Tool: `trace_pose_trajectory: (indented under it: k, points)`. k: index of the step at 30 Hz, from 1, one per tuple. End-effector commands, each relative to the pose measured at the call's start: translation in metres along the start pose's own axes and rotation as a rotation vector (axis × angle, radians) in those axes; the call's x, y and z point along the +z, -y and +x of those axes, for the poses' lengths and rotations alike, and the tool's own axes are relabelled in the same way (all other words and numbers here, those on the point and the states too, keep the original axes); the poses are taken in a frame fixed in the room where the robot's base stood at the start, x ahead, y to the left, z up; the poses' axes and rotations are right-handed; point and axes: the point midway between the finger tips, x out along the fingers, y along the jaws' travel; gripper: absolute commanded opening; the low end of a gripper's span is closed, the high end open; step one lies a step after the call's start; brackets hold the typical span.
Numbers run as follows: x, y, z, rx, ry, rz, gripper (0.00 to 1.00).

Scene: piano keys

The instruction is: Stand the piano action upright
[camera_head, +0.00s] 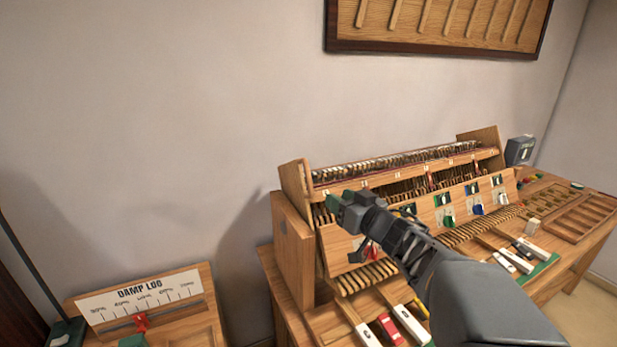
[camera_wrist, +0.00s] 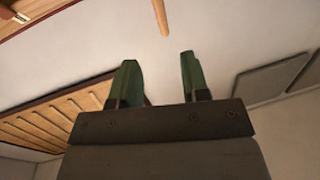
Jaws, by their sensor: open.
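The piano action (camera_head: 405,160) is a wooden frame with rows of hammers and reddish strips between two end cheeks. It sits on the workbench behind a sloping front board (camera_head: 440,208) with colored tags and switches. Whether the action leans or stands straight is hard to tell. My gripper (camera_head: 345,211) has green fingers and appears in front of the action's left end, overlapping it in the picture. In the wrist view my gripper (camera_wrist: 158,80) is open, with nothing between the fingers. My arm hides part of the front board and keys.
White keys and a red key (camera_head: 389,328) lie along the bench front. A compartment tray (camera_head: 575,208) is at the right. A framed rack (camera_head: 440,50) hangs on the wall; the wall space left of the action is bare.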

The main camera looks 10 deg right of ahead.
Motion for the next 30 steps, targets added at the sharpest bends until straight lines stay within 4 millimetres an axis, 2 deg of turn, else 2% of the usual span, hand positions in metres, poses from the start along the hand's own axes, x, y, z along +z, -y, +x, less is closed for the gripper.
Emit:
trace_pose_trajectory:
  k: [18, 24, 30]
  points:
    - [-0.001, 0.002, 0.106, -0.009, 0.001, 0.002, 0.42]
    - [-0.001, 0.002, 0.125, -0.008, 0.0, 0.002, 0.42]
    - [0.0, 0.002, 0.132, -0.006, 0.0, 0.0, 0.42]
